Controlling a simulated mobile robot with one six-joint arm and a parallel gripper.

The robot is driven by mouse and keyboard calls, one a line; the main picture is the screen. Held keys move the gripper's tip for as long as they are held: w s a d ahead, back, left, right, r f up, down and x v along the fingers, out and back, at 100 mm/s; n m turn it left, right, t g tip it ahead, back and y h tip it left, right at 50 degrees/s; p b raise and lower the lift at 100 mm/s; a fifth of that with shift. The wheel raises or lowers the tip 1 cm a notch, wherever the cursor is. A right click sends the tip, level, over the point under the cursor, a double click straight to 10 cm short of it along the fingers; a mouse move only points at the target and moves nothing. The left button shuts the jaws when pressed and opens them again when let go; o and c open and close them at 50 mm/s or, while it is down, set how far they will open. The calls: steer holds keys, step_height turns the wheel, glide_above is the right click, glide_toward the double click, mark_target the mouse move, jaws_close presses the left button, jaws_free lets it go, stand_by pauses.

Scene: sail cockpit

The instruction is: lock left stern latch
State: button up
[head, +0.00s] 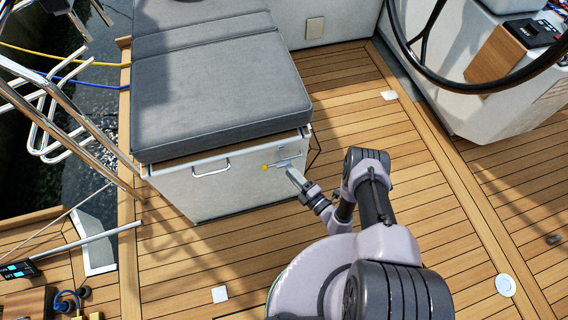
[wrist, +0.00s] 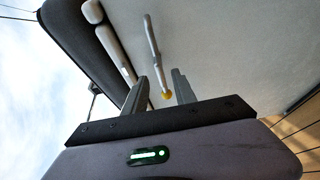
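The latch (head: 284,164) is a slim metal lever with a yellow dot at its left end, on the white front of the locker (head: 225,190), near its right corner. In the wrist view the lever (wrist: 154,48) runs lengthwise, with the yellow dot at its near end. My gripper (head: 291,173) is at the latch. In the wrist view my gripper (wrist: 160,76) is open, its two grey fingers on either side of the lever's near part with gaps beside it. I cannot tell whether a finger touches the lever. Whether the latch is locked is not clear.
A grey cushion (head: 220,95) lies on top of the locker. A metal handle (head: 211,169) is on the front, left of the latch. A steering wheel (head: 425,70) and console stand at the upper right. The teak deck (head: 430,200) right of my arm is mostly clear.

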mark_target(284, 163)
steer(key=b+x, duration=0.1)
steer(key=x, duration=0.4)
jaws_close()
steer(key=shift+f, duration=0.1)
stand_by(1.2)
